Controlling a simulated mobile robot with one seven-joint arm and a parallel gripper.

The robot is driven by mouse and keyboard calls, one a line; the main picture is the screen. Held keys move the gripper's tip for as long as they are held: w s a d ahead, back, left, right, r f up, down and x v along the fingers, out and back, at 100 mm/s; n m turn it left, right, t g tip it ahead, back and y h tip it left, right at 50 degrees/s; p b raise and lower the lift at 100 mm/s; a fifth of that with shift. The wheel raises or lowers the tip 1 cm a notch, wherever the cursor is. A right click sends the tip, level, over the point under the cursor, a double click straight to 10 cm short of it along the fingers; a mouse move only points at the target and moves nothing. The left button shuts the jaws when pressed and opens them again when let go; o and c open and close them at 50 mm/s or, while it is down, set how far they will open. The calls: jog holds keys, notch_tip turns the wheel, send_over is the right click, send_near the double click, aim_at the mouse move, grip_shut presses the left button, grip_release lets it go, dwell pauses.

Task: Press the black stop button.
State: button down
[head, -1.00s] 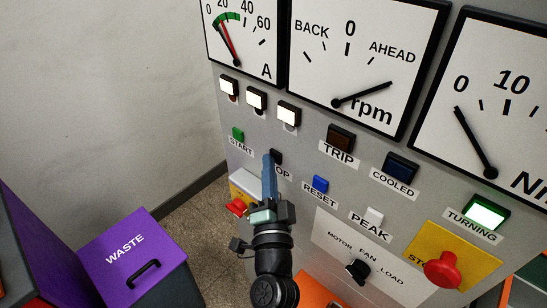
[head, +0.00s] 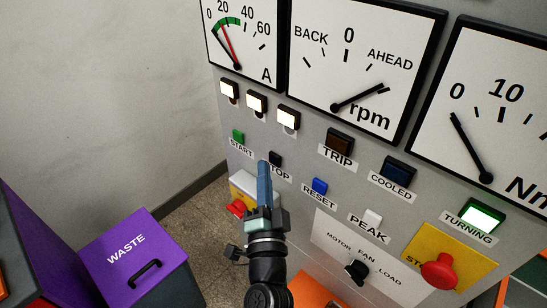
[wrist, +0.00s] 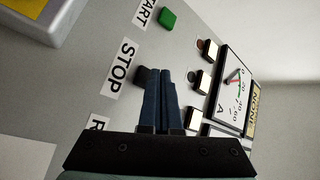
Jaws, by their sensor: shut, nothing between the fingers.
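The black stop button (head: 275,158) sits on the grey panel above its STOP label, between the green start button (head: 238,135) and the blue reset button (head: 320,186). My gripper (head: 264,165) is shut and empty, its blue fingers pointing at the panel just left of the stop button. In the wrist view the fingertips (wrist: 163,72) are beside the stop button (wrist: 142,77) and partly overlap it. I cannot tell whether they touch the panel.
A red mushroom button (head: 440,270) on a yellow plate is at the lower right. A rotary switch (head: 357,269) is below the white peak button (head: 373,217). Another red button (head: 237,208) is near my wrist at the left. A purple waste bin (head: 128,262) stands lower left.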

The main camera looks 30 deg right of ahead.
jog(key=shift+s+a+p, duration=0.3)
jog(key=shift+a+p, duration=0.2)
jog(key=shift+a, duration=0.3)
jog(key=shift+s+a+p, duration=0.25)
jog(key=shift+a+p, duration=0.3)
jog(key=shift+a, duration=0.2)
jog(key=shift+s+a+p, duration=0.3)
jog(key=shift+a+p, duration=0.2)
jog(key=shift+a, duration=0.3)
